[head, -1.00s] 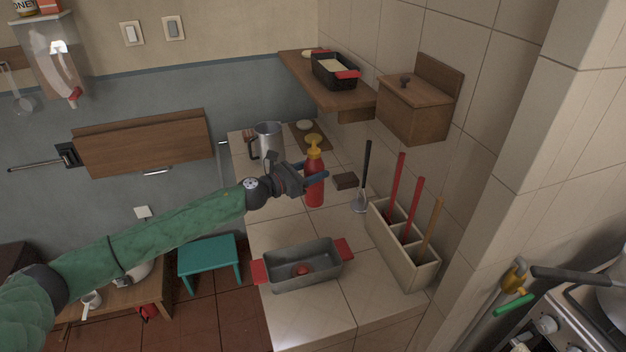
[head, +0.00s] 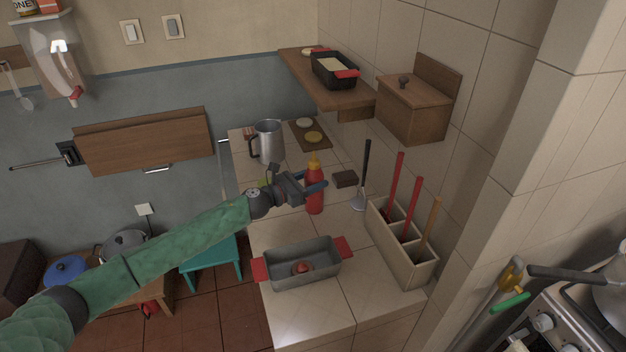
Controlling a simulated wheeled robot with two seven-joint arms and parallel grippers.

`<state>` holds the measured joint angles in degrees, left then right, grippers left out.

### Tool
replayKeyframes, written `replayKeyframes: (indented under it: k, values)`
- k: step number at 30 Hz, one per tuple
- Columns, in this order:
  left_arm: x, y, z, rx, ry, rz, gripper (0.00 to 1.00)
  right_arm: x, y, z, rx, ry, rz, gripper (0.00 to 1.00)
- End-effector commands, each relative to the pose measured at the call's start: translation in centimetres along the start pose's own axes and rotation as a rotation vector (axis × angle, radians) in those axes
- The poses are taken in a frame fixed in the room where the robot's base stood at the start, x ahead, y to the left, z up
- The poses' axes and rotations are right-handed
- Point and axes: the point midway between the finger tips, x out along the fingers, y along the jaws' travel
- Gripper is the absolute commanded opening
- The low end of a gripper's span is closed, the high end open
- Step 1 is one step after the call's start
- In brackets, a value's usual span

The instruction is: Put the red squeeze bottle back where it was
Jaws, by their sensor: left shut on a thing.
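The red squeeze bottle (head: 314,199) with a yellow nozzle is upright over the tiled counter in the head view. My left gripper (head: 314,187) reaches in from the left and is shut on the bottle's upper body. The bottle's base looks at or very near the counter top; I cannot tell whether it touches. The fingers hide part of the bottle. My right gripper is not in view.
A grey pan with red handles (head: 304,268) sits in front of the bottle. A utensil holder (head: 412,254) and a dark block (head: 345,179) are to the right. A metal jug (head: 268,141) and a board (head: 315,143) with round items stand behind. A shelf (head: 330,88) hangs above.

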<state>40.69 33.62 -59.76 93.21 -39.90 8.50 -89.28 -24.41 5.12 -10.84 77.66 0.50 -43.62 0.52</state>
Motion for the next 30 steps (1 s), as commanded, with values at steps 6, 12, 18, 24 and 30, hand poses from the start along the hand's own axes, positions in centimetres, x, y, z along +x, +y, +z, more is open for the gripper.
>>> replayKeyframes:
  k: [6, 12, 18, 24, 30]
  values:
    - [0.0, 0.0, -0.2, 0.0, 0.0, 0.0, 0.58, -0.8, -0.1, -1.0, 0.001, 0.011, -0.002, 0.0]
    - [0.0, 0.0, -0.2, 0.0, 0.0, 0.0, 0.74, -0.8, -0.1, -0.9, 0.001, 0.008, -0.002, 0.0]
    - [0.0, 0.0, -0.2, 0.0, 0.0, 0.0, 0.74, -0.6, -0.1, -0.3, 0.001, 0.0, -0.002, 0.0]
    - [-0.2, 0.0, 0.0, 0.0, 0.001, 0.0, 0.74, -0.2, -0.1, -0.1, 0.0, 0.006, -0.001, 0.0]
    - [-1.9, 0.1, -0.1, 0.001, 0.0, 0.0, 0.74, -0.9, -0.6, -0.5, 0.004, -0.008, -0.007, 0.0]
